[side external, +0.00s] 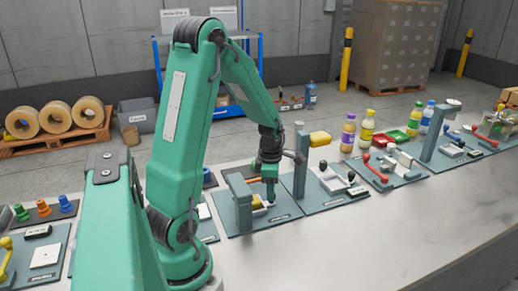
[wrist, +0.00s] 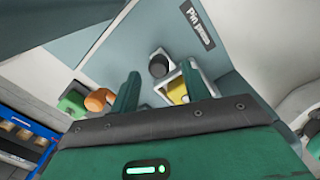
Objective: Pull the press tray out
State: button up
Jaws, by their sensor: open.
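My gripper (side external: 269,192) points down over the pin press station (side external: 236,226), beside its grey post (side external: 243,205). In the wrist view my gripper's two fingers (wrist: 161,90) are apart, with no object held between them. A dark round knob (wrist: 159,65) shows just beyond the fingertips, roughly between them. The press tray appears as a pale frame around a yellow piece (wrist: 178,90), partly behind the right finger. In the side view the tray is largely hidden by my gripper. How far the fingers are from the knob is hard to tell.
Bottles (side external: 348,132) stand farther right. The counter's front (side external: 380,230) is clear.

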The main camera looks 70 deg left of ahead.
jog(key=shift+f, duration=0.95)
grip_shut()
